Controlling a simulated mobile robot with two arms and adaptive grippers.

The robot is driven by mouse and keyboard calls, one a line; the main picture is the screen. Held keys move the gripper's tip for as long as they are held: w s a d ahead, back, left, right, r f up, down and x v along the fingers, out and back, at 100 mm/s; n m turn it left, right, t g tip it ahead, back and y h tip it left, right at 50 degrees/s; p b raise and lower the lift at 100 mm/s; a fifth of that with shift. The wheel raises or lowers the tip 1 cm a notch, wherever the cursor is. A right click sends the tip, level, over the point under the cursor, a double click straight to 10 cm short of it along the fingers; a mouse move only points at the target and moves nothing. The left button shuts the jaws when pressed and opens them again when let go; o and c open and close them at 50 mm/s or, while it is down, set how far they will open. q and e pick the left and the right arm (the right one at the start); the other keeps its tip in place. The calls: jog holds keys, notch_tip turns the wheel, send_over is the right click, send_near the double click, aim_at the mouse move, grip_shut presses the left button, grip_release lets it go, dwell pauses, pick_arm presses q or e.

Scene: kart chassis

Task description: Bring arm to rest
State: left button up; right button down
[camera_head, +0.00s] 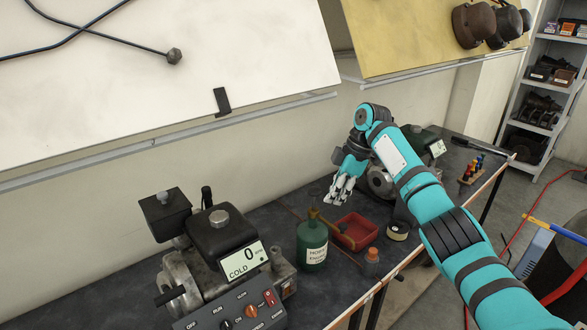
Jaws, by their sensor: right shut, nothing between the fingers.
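My right arm comes in from the lower right in teal with dark bands and reaches over the workbench (130,300). My right gripper (337,199) points down above the bench, just behind the red tray (357,231). Its fingers are shut with nothing held. My left gripper is not in this view.
A machine with a display reading 0 and COLD (240,262) stands at the front left. A green bottle (312,245) and a small orange-capped bottle (371,262) stand near the tray. A second machine (436,148) is partly behind my arm. A shelf rack (541,87) stands at right.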

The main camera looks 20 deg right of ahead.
jog(key=s+a+f+m+h, duration=0.1)
jog(key=s+a+f, duration=0.35)
jog(key=f, duration=0.35)
jog(key=s+a+f+m, duration=0.1)
jog(key=s+a+f, duration=0.35)
jog(key=f, duration=0.25)
jog(key=s+a+f+m+h, duration=0.1)
jog(key=s+a+f, duration=0.2)
jog(key=s+f, duration=0.4)
jog(key=s+a+f+m+t, duration=0.1)
jog(key=s+f+m, duration=0.1)
jog(key=s, duration=0.3)
jog(key=s+a+f+m, duration=0.2)
jog(key=s, duration=0.4)
jog(key=s+d+r+m+t+h, duration=0.1)
jog(key=s+r+m, duration=0.15)
jog(key=s, duration=0.35)
jog(key=s+d+r+m+t, duration=0.1)
jog(key=s+d+r+m, duration=0.15)
jog(key=s, duration=0.45)
notch_tip(320, 180, down, 26)
jog(key=g+b, duration=0.1)
jog(key=g, duration=0.1)
jog(key=s+d+f+g, duration=0.1)
jog(key=s+d+f, duration=0.1)
jog(key=s+f, duration=1.6)
jog(key=shift+d+f+h+b, duration=0.15)
jog(key=shift+f+h+b, duration=0.15)
jog(key=shift+b, duration=0.15)
